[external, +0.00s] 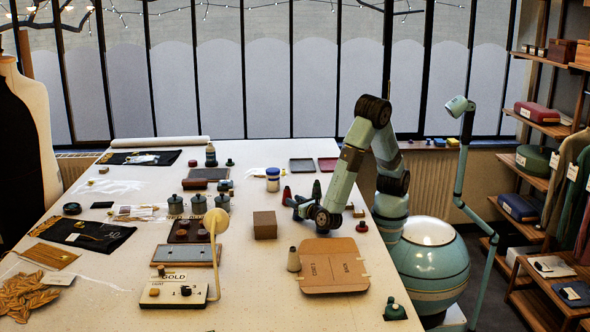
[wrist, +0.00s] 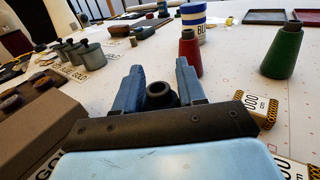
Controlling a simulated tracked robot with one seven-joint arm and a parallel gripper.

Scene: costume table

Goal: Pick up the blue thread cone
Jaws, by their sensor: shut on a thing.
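My gripper (wrist: 158,78) has its two blue-grey fingers on either side of a dark cone-shaped piece (wrist: 160,96) with a round hole in its top. I take it to be the blue thread cone, though its colour looks nearly black here and its lower part is hidden. In the external view my gripper (external: 305,202) is low over the right half of the table, and the cone cannot be made out clearly. Whether the cone touches the table cannot be told.
A red cone (wrist: 190,54) stands just beyond the fingers, with a green cone (wrist: 281,54) to its right. A blue-and-white jar (external: 272,180) is behind. A brown box (external: 265,225) is left of my gripper.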

